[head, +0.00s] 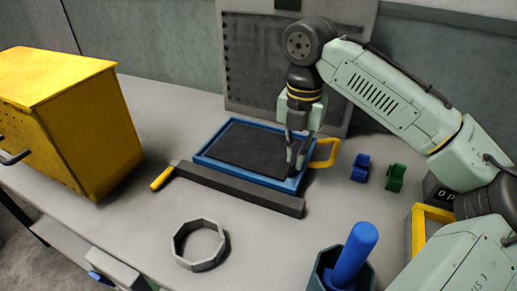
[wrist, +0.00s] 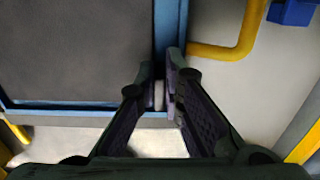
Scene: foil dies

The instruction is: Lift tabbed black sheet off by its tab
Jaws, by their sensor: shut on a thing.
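The black sheet (head: 245,147) lies flat in a blue frame (head: 205,152) on the table. It also shows at the upper left of the wrist view (wrist: 75,45), beside the blue frame edge (wrist: 100,112). My gripper (head: 296,160) points down at the sheet's right edge, near the frame's near right corner. In the wrist view its fingertips (wrist: 165,92) are close together on a small pale piece at the frame's corner, which looks like the tab (wrist: 159,97). The fingers hide most of the tab and its join to the sheet.
A yellow handle (head: 328,153) sticks out right of the frame. A long dark bar with a yellow grip (head: 240,189) lies along the near side. Small blue (head: 360,168) and green (head: 396,177) pieces stand to the right, a grey ring (head: 198,262) nearer, a yellow cabinet (head: 75,125) left.

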